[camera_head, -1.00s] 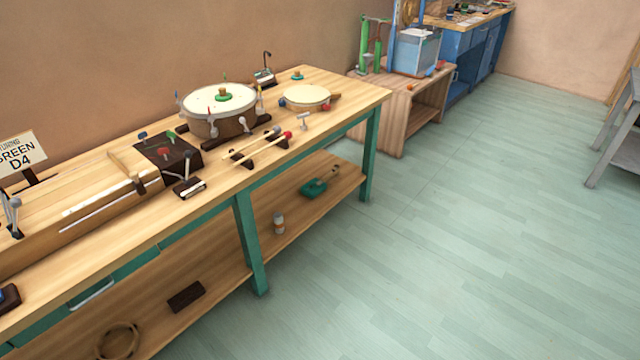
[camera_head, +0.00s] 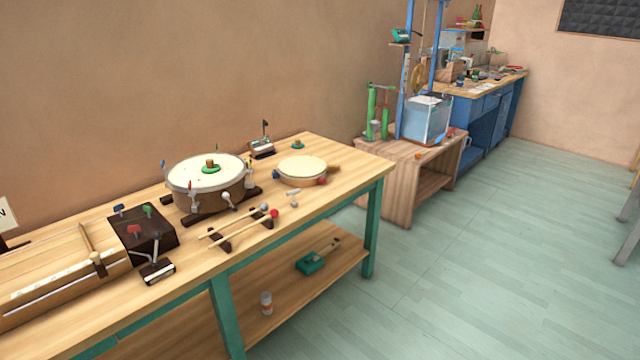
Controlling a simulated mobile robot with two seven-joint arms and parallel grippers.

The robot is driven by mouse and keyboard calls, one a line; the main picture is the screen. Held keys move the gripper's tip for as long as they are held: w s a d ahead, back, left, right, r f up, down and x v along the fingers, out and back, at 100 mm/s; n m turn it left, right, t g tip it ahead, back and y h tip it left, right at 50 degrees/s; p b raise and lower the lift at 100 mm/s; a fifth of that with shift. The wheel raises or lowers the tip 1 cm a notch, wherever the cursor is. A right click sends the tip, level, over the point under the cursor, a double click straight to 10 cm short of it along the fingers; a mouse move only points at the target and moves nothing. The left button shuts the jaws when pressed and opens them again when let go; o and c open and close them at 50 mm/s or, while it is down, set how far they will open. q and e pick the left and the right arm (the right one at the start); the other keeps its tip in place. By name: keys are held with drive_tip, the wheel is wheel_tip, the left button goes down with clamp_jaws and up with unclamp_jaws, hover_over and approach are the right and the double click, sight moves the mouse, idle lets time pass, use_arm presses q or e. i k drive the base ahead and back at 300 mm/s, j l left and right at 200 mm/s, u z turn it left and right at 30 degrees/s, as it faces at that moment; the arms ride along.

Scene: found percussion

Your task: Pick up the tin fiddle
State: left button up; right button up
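A small teal-green box with a thin brown neck (camera_head: 311,263) lies on the lower shelf of the workbench, near its right end. It looks like the tin fiddle, but it is small in the picture and I cannot be sure. Its neck points up and to the right, and the bench top is above it. Neither of my grippers shows in the head view.
The workbench (camera_head: 345,172) holds a large drum (camera_head: 206,183), a small frame drum (camera_head: 301,169), mallets (camera_head: 243,232) and a dark box (camera_head: 143,228). A wooden stand (camera_head: 392,178) is beyond. Floor (camera_head: 450,270) to the right is clear.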

sight(305, 265)
drive_tip(key=i+l, duration=0.25)
drive_tip(key=i+l+u, duration=0.1)
drive_tip(key=i+l, duration=0.2)
drive_tip(key=l, duration=0.15)
drive_tip(key=i+l+u, duration=0.1)
drive_tip(key=i+l, duration=0.4)
drive_tip(key=l, duration=0.25)
drive_tip(key=i+l+u, duration=0.1)
drive_tip(key=i+l, duration=0.15)
drive_tip(key=l, duration=0.15)
drive_tip(key=i+l, duration=0.2)
drive_tip(key=l, duration=0.2)
drive_tip(key=i+l+u, duration=0.1)
drive_tip(key=i+l, duration=0.15)
drive_tip(key=l, duration=0.15)
drive_tip(key=i+l, duration=0.2)
drive_tip(key=l, duration=0.2)
drive_tip(key=u, duration=0.05)
